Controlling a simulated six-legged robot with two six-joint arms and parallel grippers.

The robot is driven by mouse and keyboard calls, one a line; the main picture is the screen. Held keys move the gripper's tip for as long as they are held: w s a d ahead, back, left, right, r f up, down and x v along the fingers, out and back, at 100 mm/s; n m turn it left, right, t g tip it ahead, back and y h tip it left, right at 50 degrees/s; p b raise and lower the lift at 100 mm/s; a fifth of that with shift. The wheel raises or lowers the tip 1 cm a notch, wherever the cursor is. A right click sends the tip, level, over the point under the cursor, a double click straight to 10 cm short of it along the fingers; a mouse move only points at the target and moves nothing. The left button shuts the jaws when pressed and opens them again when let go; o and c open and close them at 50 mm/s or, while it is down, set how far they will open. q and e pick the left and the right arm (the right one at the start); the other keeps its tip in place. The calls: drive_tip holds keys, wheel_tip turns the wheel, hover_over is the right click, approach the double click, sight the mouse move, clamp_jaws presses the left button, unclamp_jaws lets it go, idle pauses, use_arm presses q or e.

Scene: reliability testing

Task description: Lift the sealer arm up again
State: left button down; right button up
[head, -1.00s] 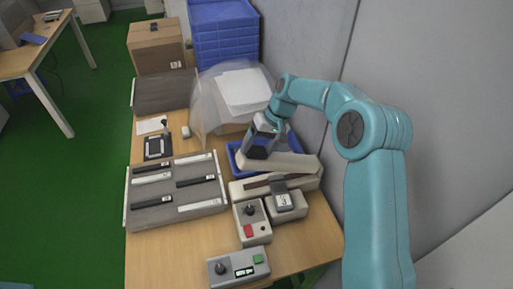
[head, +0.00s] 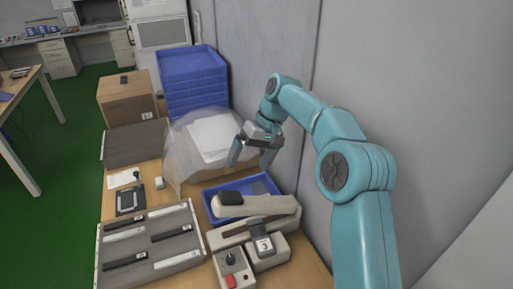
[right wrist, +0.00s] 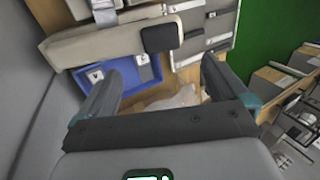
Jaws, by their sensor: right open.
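The sealer is a beige device beside the wall. Its sealer arm (head: 268,206) slants above the sealer base (head: 228,238), with the black handle end (head: 231,197) raised clear of the base. The sealer arm (right wrist: 90,45) and black handle (right wrist: 160,37) also show at the top of the right wrist view. My right gripper (head: 250,160) is open and empty, behind and above the sealer, apart from the handle. Its two fingers (right wrist: 155,65) are spread in the right wrist view. My left gripper is out of view.
A blue tray (head: 264,186) sits behind the sealer arm. A clear plastic cover (head: 180,150) with white sheets stands farther back. A slotted tray (head: 190,255) with several strips lies left, a control box (head: 236,264) in front. The grey wall is close on the right.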

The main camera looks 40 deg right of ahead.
drive_tip(key=v, duration=0.5)
drive_tip(key=shift+p, duration=0.35)
drive_tip(key=shift+s, duration=0.15)
drive_tip(key=shift+f, duration=0.1)
